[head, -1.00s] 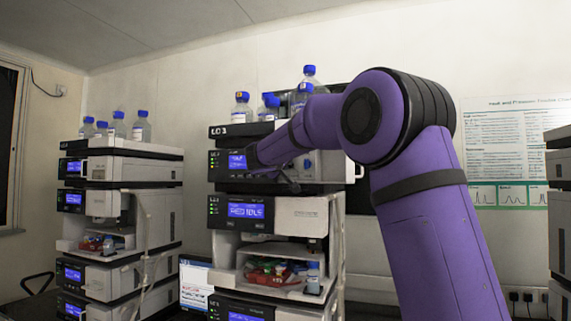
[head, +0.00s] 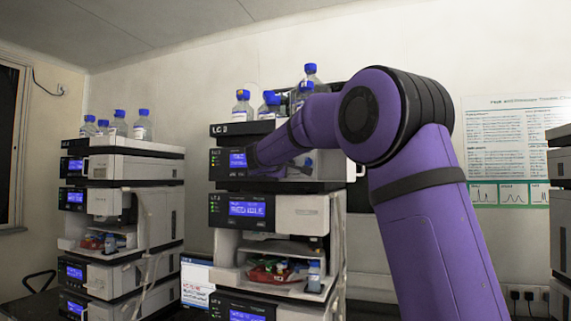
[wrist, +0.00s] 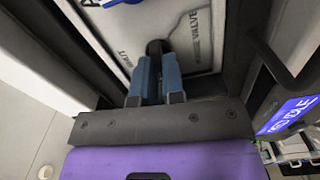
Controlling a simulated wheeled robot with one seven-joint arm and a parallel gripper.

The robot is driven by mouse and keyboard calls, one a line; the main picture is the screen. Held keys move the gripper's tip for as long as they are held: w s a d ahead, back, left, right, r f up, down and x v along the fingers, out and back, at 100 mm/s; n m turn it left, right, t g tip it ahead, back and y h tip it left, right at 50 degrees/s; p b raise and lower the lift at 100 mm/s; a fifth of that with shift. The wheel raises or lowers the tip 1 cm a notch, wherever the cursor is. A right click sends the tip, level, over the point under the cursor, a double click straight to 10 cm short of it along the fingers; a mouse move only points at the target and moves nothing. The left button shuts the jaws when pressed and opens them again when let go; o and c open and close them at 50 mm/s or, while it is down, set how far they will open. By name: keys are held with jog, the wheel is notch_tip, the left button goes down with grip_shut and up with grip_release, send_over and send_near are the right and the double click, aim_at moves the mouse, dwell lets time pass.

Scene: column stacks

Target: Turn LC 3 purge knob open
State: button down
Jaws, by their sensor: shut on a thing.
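The LC 3 stack (head: 228,130) stands in the middle of the head view, its top modules partly covered by my purple arm. In the wrist view my gripper (wrist: 157,75) has its two blue-grey fingers closed around a small dark knob (wrist: 155,46). The knob sits on a white panel (wrist: 185,22) with printed lettering, including what looks like "VALVE". Most of the knob is hidden between the fingers, so its angle is hard to read. In the head view my forearm hides the knob and fingertips. A lit blue display (head: 247,209) is on the pump module, its text too small to read surely.
Blue-capped bottles (head: 243,104) stand on top of the stack. A second instrument stack (head: 130,165) is at left, another (head: 560,200) at the right edge. In the wrist view a dark ledge and a lit display (wrist: 290,115) lie close to the gripper's right.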

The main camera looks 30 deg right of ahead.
jog(key=shift+f, duration=0.1)
dwell(0.3)
jog(key=c, duration=1.2)
grip_release()
jog(key=shift+a, duration=0.1)
jog(key=v, duration=1)
jog(key=shift+s+a, duration=0.25)
